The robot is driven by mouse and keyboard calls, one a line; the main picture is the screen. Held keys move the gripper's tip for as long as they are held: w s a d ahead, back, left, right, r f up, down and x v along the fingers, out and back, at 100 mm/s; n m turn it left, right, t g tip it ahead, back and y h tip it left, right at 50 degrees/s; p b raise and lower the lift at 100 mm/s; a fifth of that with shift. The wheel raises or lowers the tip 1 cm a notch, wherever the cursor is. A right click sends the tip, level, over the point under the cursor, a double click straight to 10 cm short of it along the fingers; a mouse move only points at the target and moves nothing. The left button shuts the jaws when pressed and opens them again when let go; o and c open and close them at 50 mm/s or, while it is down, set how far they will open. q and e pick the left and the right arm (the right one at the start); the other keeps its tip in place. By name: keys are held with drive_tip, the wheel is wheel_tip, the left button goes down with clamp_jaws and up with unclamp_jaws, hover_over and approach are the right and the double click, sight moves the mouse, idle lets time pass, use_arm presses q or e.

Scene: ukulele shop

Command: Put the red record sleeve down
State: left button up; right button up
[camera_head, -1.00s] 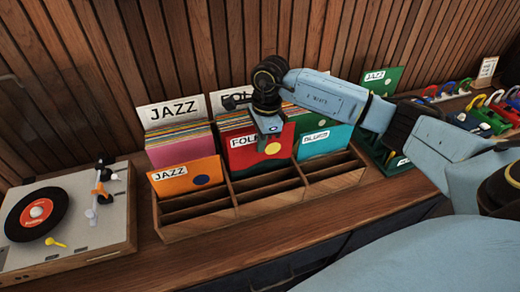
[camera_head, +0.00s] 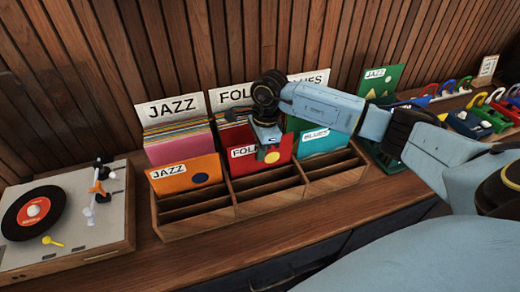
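The red record sleeve (camera_head: 244,168) has a FOLK label and a yellow dot. It stands nearly upright in the middle column of the wooden rack (camera_head: 194,224), in front of the folk records. Its lower edge is hidden behind a divider, so I cannot tell whether it touches the bottom. My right gripper (camera_head: 267,140) comes down from above and appears shut on its top edge; the fingertips are partly hidden. My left gripper is not in view.
An orange JAZZ sleeve (camera_head: 187,181) stands in the left column and a teal BLUES sleeve (camera_head: 322,143) in the right. The front slots are empty. A record player (camera_head: 88,240) stands at the left, a green sleeve (camera_head: 380,84) and colourful capos (camera_head: 470,120) at the right.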

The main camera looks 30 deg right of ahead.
drive_tip(key=o, duration=0.4)
drive_tip(key=shift+c, duration=0.2)
drive_tip(key=r, duration=0.4)
drive_tip(key=d+r, duration=0.1)
drive_tip(key=r, duration=0.8)
drive_tip(key=shift+s+d+r, duration=0.1)
drive_tip(key=shift+s+d, duration=0.05)
drive_tip(key=shift+d, duration=0.05)
